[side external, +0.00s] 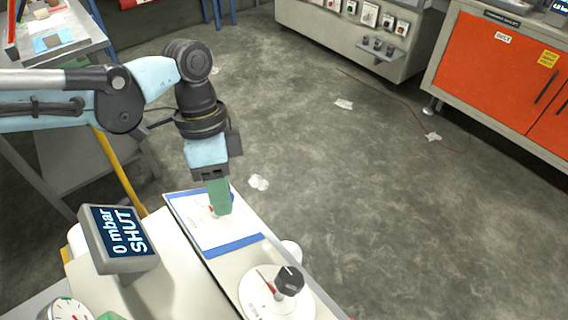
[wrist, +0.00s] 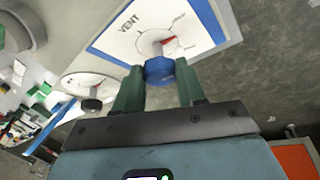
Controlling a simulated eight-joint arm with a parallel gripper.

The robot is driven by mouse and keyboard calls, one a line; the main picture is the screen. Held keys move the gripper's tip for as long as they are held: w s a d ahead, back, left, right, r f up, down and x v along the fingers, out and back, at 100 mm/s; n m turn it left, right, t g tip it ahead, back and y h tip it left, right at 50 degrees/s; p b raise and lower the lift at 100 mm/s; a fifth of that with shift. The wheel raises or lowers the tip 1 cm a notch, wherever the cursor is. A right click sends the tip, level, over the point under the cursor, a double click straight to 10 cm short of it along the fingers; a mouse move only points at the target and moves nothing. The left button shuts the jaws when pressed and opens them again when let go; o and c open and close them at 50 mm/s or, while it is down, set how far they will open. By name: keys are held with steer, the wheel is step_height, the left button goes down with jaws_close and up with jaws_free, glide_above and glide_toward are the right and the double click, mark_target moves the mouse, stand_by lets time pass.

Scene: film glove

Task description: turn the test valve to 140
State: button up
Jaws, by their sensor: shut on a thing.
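My gripper (side external: 220,208) points down over a white, blue-bordered plate (side external: 240,246). In the wrist view, its green fingers are shut on a blue knob (wrist: 160,71). The plate under that knob reads VENT (wrist: 128,25) and has a scale and a red pointer (wrist: 167,41). In the side view the fingers hide most of this knob. A separate round white dial (side external: 257,291) with a black knob (side external: 289,281) and a red mark stands at the near end of the bench. It also shows in the wrist view (wrist: 92,104). No label naming a test valve is readable.
A tilted display (side external: 120,238) reads "0 mbar SHUT" left of the plate. A round gauge (side external: 68,309) is at the bottom left. Orange cabinets (side external: 495,70) and a grey unit stand across the floor. Scraps lie on open floor.

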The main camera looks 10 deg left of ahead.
steer(key=m+g, duration=0.1)
steer(key=m, duration=0.1)
steer(key=m+g, duration=0.1)
steer(key=m, duration=0.1)
steer(key=shift+w+m, duration=0.2)
steer(key=shift+m, duration=0.2)
steer(key=shift+w+f+m+g, duration=0.1)
steer(key=shift+m+g, duration=0.9)
steer(key=shift+m, duration=0.8)
steer(key=shift+d, duration=0.1)
steer(key=o, duration=1.1)
steer(key=shift+c, duration=0.2)
steer(key=shift+w+r, duration=0.25)
steer(key=shift+r, duration=0.1)
step_height(320, 180, up, 9)
steer(key=w, duration=0.1)
